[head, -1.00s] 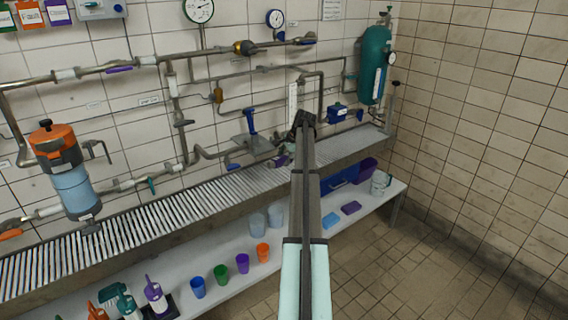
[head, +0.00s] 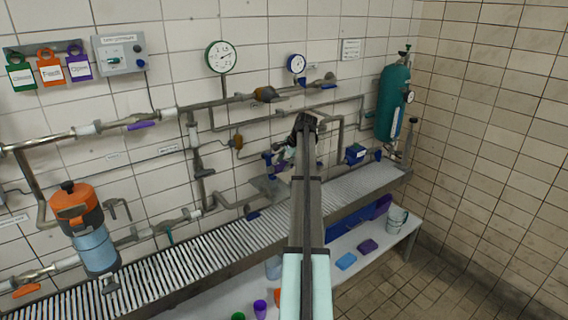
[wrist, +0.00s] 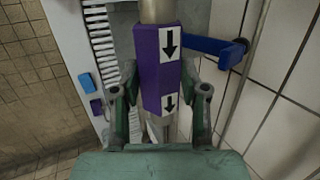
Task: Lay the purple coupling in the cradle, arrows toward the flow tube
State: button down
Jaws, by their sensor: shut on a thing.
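The purple coupling (wrist: 158,82) is between the two fingers of my gripper (wrist: 161,95) in the wrist view, with metal pipe ends at both ends. Its white labels carry black arrows, which point down the wrist picture, toward my palm. In the head view my gripper (head: 304,128) is in front of the wall pipes, above the slatted bench. My arm and gripper hide much of what is behind them there. I cannot make out the cradle or the flow tube with certainty.
A blue lever (wrist: 212,47) is close to the right of the coupling, by the tiled wall. The slatted bench (head: 215,245) runs under the pipes. A teal cylinder (head: 393,105) stands at the back right. Blue and purple blocks (head: 346,261) lie on the lower shelf.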

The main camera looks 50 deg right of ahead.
notch_tip(320, 180, down, 10)
jog(key=b, duration=0.4)
jog(key=shift+f, duration=0.2)
dwell(0.9)
jog(key=c, duration=0.5)
grip_release()
